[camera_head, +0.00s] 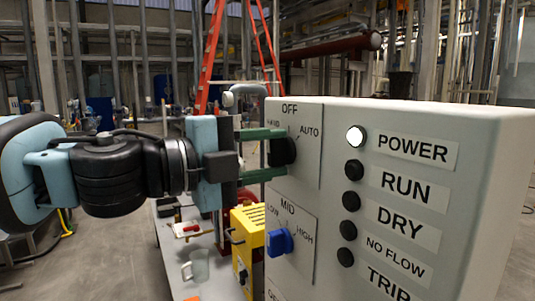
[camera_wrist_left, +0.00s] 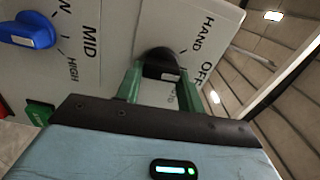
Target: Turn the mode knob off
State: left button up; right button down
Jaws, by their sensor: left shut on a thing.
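The black mode knob (camera_head: 286,151) sits on the upper plate of the grey control box, among the labels OFF, AUTO and a partly covered HAND. My left gripper (camera_head: 266,154) comes from the left, its two green fingers above and below the knob, shut on it. In the left wrist view the knob (camera_wrist_left: 160,62) lies between the fingertips. My right gripper is not in view.
A blue knob (camera_head: 280,241) with labels LOW, MID and HIGH sits just below. A lit POWER lamp (camera_head: 356,136) tops a column of dark lamps. A yellow box (camera_head: 246,245) stands on a table behind; a red ladder (camera_head: 212,60) is further back.

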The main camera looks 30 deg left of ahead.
pick_arm(q)
jog(key=shift+m, duration=0.4)
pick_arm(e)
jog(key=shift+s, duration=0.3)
pick_arm(q)
jog(key=o, duration=1)
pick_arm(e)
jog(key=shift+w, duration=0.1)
pick_arm(q)
jog(key=shift+s+a+r, duration=0.15)
jog(key=shift+s, duration=0.05)
jog(key=p+v, duration=0.7)
jog(key=shift+p, duration=0.3)
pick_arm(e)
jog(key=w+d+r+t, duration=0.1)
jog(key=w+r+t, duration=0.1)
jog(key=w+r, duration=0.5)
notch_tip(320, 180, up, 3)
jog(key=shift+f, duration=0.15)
